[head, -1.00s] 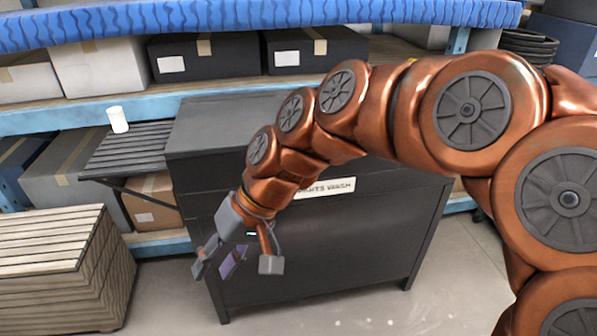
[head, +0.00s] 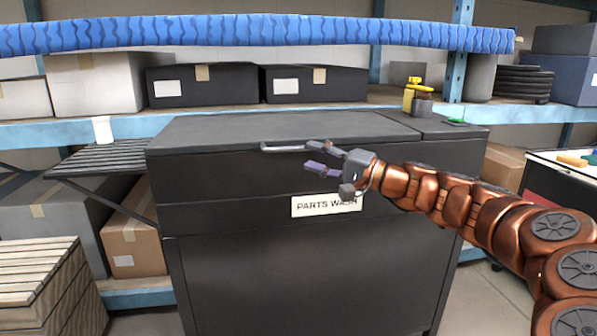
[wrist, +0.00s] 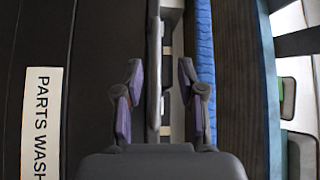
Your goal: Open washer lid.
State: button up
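The parts washer is a dark grey cabinet (head: 310,265) with a "PARTS WASH" label on its front. Its flat lid (head: 240,130) lies closed on top. A light bar handle (head: 285,149) sits at the lid's front edge. My gripper (head: 322,158) is at the right end of the handle, pointing left and inward, with its fingers apart. I see a gap on the sides; contact cannot be told.
A blue shelf (head: 400,108) with dark boxes stands behind the washer. A yellow bottle (head: 410,95) stands behind its right part. A slatted side rack with a white cup (head: 103,130) is at left, a wooden crate (head: 40,285) at lower left. Floor shows at lower right.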

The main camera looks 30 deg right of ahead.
aim_at(301, 149)
jog(key=shift+m+t+h, duration=0.4)
jog(key=shift+m, duration=0.1)
jog(key=shift+w+a+r+b, duration=0.1)
jog(key=shift+w+b, duration=0.35)
jog(key=shift+w, duration=1.25)
jog(key=shift+w+a+r+b, duration=0.1)
jog(key=shift+w+b, duration=0.35)
jog(key=shift+w, duration=1.25)
grip_shut()
